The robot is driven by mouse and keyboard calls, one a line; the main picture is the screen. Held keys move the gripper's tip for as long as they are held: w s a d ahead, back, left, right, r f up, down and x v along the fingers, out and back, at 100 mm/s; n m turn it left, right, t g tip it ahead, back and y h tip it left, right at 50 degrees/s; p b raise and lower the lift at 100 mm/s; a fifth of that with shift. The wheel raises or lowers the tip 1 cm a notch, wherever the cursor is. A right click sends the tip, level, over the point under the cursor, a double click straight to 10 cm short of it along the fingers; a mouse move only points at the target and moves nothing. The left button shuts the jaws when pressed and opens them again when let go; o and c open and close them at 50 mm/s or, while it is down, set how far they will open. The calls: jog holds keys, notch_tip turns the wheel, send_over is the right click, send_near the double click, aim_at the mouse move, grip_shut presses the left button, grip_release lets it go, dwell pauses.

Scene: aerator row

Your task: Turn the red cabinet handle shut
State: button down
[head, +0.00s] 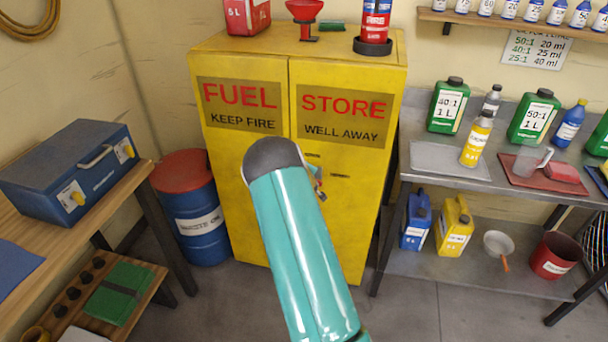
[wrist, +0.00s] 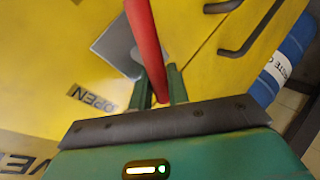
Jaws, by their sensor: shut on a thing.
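The yellow fuel cabinet (head: 215,155) stands against the back wall, with two doors marked FUEL and STORE. The red handle (wrist: 146,45) shows in the wrist view as a long bar over a grey plate (wrist: 115,45) on the yellow door. My gripper (wrist: 160,88) has its two green fingers around the near end of the red handle and is shut on it. An OPEN label (wrist: 92,100) is on the door to the left of the handle. In the head view my teal arm hides most of the handle and gripper.
Dark door pulls (wrist: 250,28) stick out beside the handle. A blue drum with a red lid (head: 190,205) stands left of the cabinet. A metal shelf (head: 430,185) with bottles and cans is at the right. A wooden bench with a blue box (head: 70,170) is at the left.

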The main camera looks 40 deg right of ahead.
jog(key=n+g, duration=0.1)
jog(key=f+n+g+h, duration=0.1)
jog(key=shift+w+n+g+h, duration=0.15)
jog(key=shift+n+g+h, duration=0.15)
jog(key=shift+n+g, duration=0.1)
dwell(0.4)
jog(key=c, duration=1.7)
grip_release()
jog(key=shift+f, duration=0.1)
jog(key=v, duration=1.4)
jog(key=shift+a+f, duration=0.1)
